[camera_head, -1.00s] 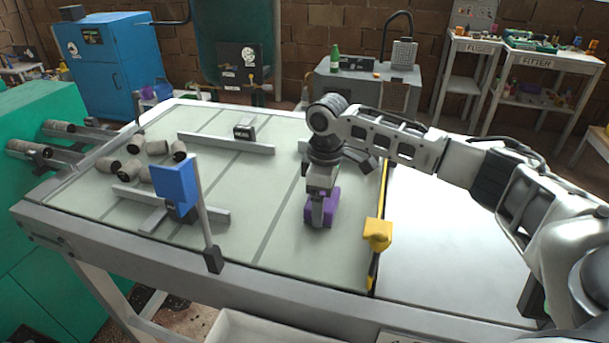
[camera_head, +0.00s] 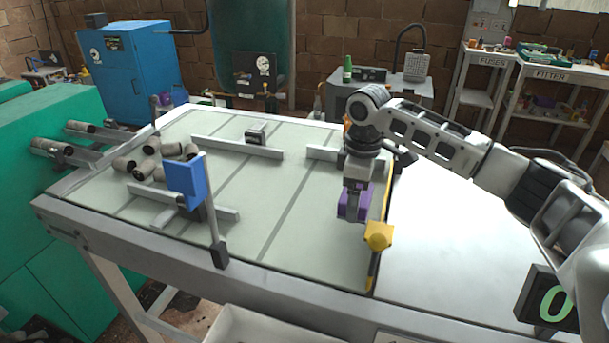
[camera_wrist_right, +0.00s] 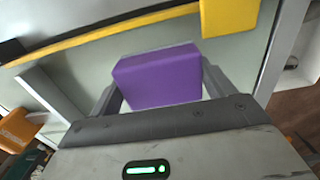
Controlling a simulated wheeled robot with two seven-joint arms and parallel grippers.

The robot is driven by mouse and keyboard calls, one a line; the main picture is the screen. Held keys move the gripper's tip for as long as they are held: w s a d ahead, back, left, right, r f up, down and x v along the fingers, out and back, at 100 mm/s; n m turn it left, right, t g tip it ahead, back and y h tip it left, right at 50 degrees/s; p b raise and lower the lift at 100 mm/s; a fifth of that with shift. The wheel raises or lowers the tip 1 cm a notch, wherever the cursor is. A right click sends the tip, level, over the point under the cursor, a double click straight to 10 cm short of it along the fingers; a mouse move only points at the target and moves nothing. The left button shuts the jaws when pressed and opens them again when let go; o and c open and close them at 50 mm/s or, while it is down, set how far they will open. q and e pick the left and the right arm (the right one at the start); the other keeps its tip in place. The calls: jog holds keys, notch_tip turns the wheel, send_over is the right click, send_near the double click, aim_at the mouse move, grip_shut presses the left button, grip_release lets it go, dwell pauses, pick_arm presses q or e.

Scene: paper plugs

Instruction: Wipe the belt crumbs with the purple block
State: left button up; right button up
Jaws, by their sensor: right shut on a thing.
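The purple block (camera_head: 352,206) is in my right gripper (camera_head: 354,196), over the belt close to its right end. In the right wrist view the purple block (camera_wrist_right: 158,77) sits between the two fingers, and the gripper (camera_wrist_right: 155,90) is shut on it. I cannot tell whether the block touches the belt. The pale green belt (camera_head: 300,240) shows no crumbs that I can make out. My left gripper is not in view.
Several paper plugs (camera_head: 150,165) lie at the far left. A blue panel (camera_head: 184,182) on a post and grey rails (camera_head: 237,147) stand on the belt. Its middle is clear.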

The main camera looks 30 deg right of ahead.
jog(key=shift+r, duration=2.25)
jog(key=shift+a, duration=0.1)
